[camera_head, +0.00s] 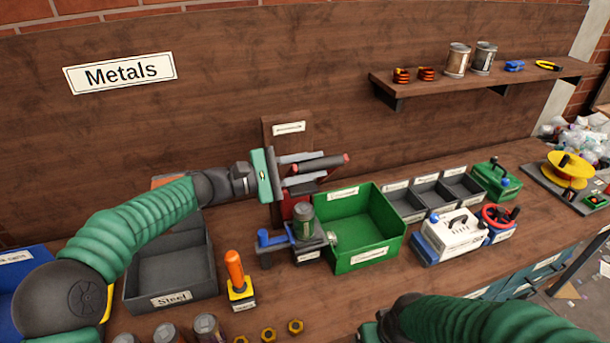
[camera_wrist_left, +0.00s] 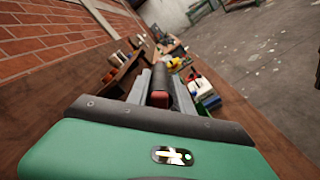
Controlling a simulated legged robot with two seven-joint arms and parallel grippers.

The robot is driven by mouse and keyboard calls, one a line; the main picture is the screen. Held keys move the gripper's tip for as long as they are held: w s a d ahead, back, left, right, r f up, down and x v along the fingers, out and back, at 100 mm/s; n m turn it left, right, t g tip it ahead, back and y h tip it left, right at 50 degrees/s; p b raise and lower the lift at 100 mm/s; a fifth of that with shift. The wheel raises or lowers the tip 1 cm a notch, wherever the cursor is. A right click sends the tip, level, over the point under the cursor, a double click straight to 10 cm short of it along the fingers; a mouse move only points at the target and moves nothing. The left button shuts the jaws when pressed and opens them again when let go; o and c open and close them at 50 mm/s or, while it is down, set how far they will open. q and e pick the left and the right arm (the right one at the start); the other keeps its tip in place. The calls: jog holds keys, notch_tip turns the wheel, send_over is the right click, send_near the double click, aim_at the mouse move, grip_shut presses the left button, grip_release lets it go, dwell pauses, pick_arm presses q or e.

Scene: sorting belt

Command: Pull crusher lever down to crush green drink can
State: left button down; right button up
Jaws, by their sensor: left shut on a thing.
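The crusher has a wooden upright (camera_head: 271,128) against the back wall and a red body (camera_head: 290,204) below. Its lever, a dark bar with a red end (camera_head: 346,158), sticks out to the right at about the height of my left gripper (camera_head: 312,163). My left gripper is shut on the lever; in the left wrist view the lever (camera_wrist_left: 160,98) lies between its fingers. A can with a greenish side and grey top (camera_head: 303,220) stands upright below the lever; its base is partly hidden. My right gripper (camera_head: 372,331) is partly in view at the bottom edge, its fingers not visible.
A green bin (camera_head: 392,238) is right of the can. A blue-handled vise (camera_head: 268,239) is in front. A grey Steel bin (camera_head: 160,302), an orange-handled tool (camera_head: 235,268) and brass nuts (camera_head: 296,327) are nearby. A white machine (camera_head: 452,232) is right.

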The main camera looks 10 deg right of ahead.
pick_arm(q)
jog(key=s+d+f+m+b, duration=0.1)
jog(key=s+f+m+b, duration=0.3)
jog(key=b, duration=1.3)
jog(key=s+f, duration=0.4)
jog(key=f, duration=0.3)
jog(key=shift+s+d+m, duration=0.25)
jog(key=shift+d+m, duration=0.1)
jog(key=shift+m, duration=0.05)
jog(key=c, duration=1.4)
grip_release()
jog(key=shift+c, duration=0.2)
jog(key=o, duration=0.3)
jog(key=shift+d, duration=0.1)
jog(key=v, duration=0.8)
jog(key=p+v, duration=0.1)
jog(key=v, duration=0.8)
jog(key=shift+w+f, duration=0.1)
jog(key=shift+w, duration=0.15)
